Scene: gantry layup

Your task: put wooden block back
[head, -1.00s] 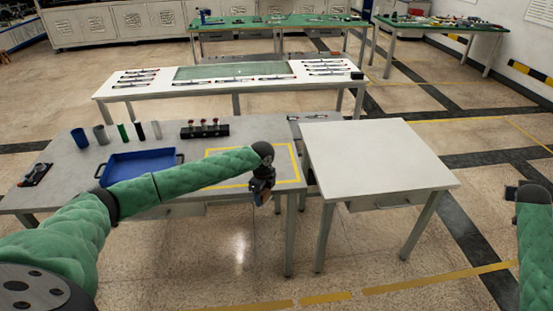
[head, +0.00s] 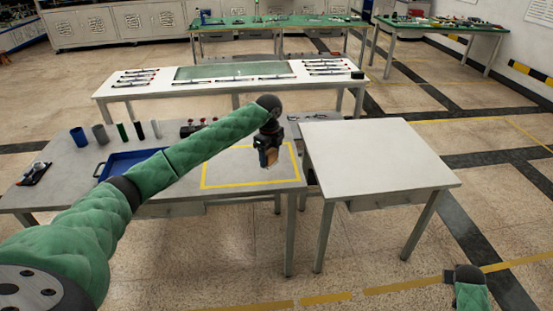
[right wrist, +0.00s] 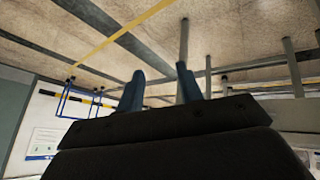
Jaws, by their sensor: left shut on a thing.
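My left gripper (head: 268,154) is over the right part of the yellow-outlined area (head: 202,180) on the grey table. It is shut on a small tan wooden block (head: 271,158), which is partly hidden by the fingers. I cannot tell whether the block touches the table. My right gripper is low at the bottom right of the head view, small and unclear there. In the right wrist view its two blue fingers (right wrist: 160,80) stand apart with nothing between them.
A blue tray (head: 117,163) lies partly behind my left arm. Several cylinders, including a blue cup (head: 80,137), stand at the back left. A dark rack (head: 190,129) is partly hidden by my arm. A bare white table (head: 380,155) stands to the right.

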